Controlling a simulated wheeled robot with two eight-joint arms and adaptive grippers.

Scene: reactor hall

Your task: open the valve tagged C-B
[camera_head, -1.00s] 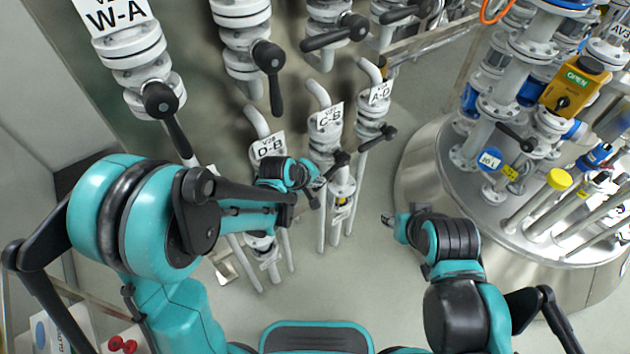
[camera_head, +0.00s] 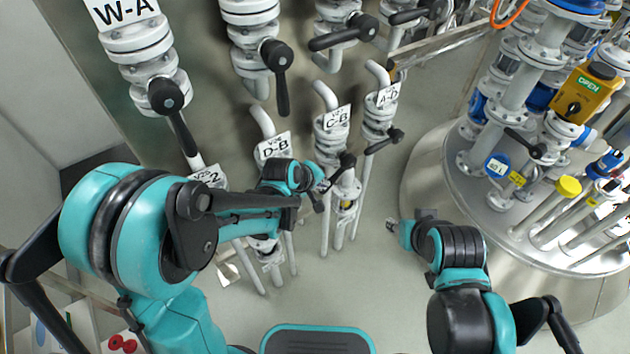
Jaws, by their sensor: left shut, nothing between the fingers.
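The C-B tag (camera_head: 337,118) hangs on a white flanged valve in the middle of the lower row. Its black lever handle (camera_head: 345,164) slants down to the left from the valve body. My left gripper (camera_head: 324,184) is shut and empty, just left of the lower end of this lever. I cannot tell whether it touches the lever. My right gripper (camera_head: 391,225) is low over the floor, apart from the valves; it is too small to tell whether it is open or shut.
The D-B valve tag (camera_head: 273,146) is close on the left, partly behind my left arm. The A-D valve's lever (camera_head: 384,141) is close on the right. A round steel platform (camera_head: 428,185) with pipes stands at right. Open floor lies between.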

